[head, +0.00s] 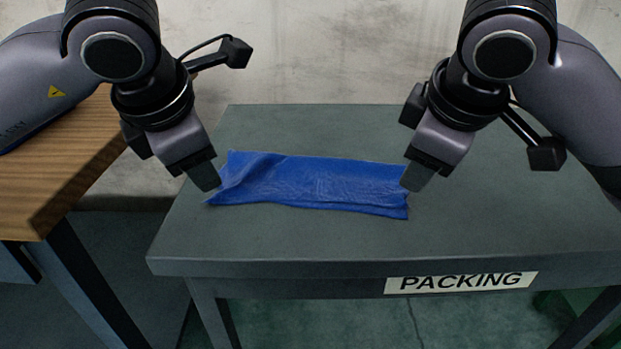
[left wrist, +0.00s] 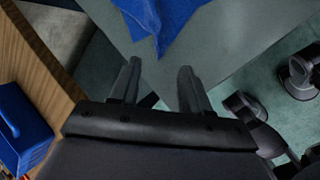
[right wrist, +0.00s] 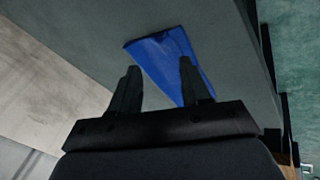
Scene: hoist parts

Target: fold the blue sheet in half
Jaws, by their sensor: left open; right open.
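The blue sheet (head: 310,183) lies on the packing table as a long, narrow, slightly wrinkled strip running left to right. Its left end is rumpled and comes to a point at the lower corner. My left gripper (head: 207,180) is at the strip's left end; in the left wrist view its jaws (left wrist: 158,88) are apart, with the sheet (left wrist: 165,20) beyond the tips and nothing between them. My right gripper (head: 417,180) is at the strip's right end; in the right wrist view its open jaws (right wrist: 160,75) are empty, with the sheet (right wrist: 165,55) beyond and partly behind one finger.
The grey-green table (head: 300,238) is otherwise bare, with free room in front, behind and to the right of the sheet. A PACKING label (head: 461,282) is on its front edge. A wooden table (head: 60,180) stands at left across a gap. A blue box (left wrist: 20,125) shows in the left wrist view.

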